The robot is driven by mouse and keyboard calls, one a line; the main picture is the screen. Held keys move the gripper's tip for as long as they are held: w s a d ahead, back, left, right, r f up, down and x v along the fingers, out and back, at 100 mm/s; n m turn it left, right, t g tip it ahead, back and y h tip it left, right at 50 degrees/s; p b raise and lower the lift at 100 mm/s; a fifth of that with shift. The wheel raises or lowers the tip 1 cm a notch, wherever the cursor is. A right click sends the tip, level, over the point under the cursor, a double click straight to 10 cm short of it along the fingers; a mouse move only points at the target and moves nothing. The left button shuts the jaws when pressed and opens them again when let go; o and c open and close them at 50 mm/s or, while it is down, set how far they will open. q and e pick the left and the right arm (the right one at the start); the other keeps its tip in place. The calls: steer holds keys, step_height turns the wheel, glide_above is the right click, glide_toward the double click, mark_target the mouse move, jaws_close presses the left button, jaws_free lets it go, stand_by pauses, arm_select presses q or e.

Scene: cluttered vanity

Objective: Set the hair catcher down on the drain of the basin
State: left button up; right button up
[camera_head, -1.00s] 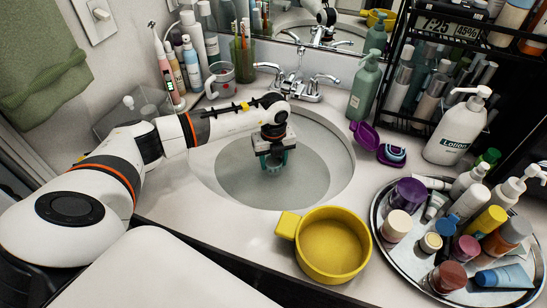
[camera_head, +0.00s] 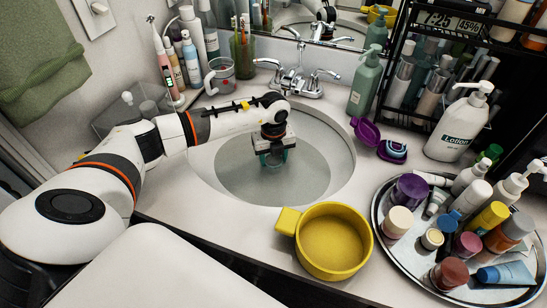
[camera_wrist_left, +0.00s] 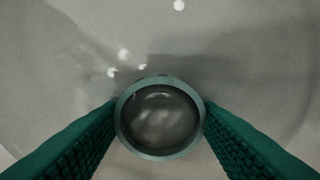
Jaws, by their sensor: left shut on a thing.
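My left gripper (camera_head: 274,159) reaches down over the middle of the basin (camera_head: 343,165). Its teal fingers are shut on the hair catcher (camera_wrist_left: 160,118), a small round cup with a pale grey-green rim. In the left wrist view, the catcher sits between both fingertips with its round opening facing the camera. In the head view it is small and partly hidden by the fingers. The drain cannot be seen in either view; the gripper and catcher cover the middle of the basin. I cannot tell whether the catcher touches the bottom. My right gripper is not in view.
A chrome faucet (camera_head: 298,82) stands behind the basin. A yellow pot (camera_head: 333,243) sits at the front rim, and a tray (camera_head: 378,222) of bottles lies to the right. A green pump bottle (camera_head: 364,88) and an open purple case (camera_head: 366,133) stand right of the basin.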

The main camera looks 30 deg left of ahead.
arm_select(q)
steer(key=shift+f, duration=0.15)
steer(key=o, duration=1.1)
step_height(320, 180, up, 12)
